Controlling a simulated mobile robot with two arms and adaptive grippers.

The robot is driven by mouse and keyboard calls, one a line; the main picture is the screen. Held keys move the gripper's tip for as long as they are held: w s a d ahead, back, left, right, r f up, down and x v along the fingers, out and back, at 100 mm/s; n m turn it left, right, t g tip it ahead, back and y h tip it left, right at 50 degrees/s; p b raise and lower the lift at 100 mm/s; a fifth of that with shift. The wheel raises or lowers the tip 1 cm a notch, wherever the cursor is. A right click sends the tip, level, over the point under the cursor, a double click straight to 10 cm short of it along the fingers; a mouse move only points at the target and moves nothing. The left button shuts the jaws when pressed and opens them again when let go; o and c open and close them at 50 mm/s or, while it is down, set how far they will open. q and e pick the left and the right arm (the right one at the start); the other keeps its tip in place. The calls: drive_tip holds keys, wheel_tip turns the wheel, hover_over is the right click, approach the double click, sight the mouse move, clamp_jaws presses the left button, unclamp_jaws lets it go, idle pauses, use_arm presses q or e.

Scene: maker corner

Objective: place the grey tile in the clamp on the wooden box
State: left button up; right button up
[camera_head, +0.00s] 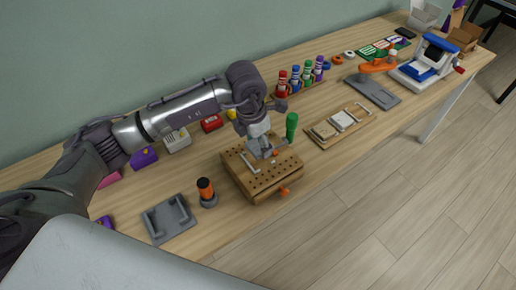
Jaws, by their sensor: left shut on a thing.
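The wooden box (262,185) with rows of holes in its top stands in the middle of the table. A pale bar (249,163) of the clamp lies on its top, and an orange knob (284,191) sticks out at the front. My left gripper (261,146) is above the box top, pointing down. It is shut on the grey tile (263,151), which is small and partly hidden by the fingers. I cannot tell whether the tile touches the clamp. My right gripper is not in view.
A green handle (291,126) stands upright close behind the box. A wooden tray (318,141) with pale tiles lies to the right. A black and orange cylinder (207,193) and a grey holder (168,219) are at left. Colored bottles (295,78) stand behind.

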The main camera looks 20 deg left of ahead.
sight(257, 146)
use_arm(q)
wheel_tip(257, 146, down, 3)
drive_tip(key=shift+f+p, duration=0.1)
drive_tip(key=shift+p, duration=0.35)
drive_tip(key=shift+f, duration=0.4)
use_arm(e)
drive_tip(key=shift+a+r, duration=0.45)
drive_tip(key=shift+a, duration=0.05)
use_arm(q)
drive_tip(key=shift+f, duration=0.2)
drive_tip(key=o, duration=1.2)
drive_tip(key=shift+c, duration=0.2)
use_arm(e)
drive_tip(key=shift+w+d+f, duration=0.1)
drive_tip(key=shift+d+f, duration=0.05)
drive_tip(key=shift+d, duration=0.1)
use_arm(q)
drive_tip(key=shift+r, duration=0.15)
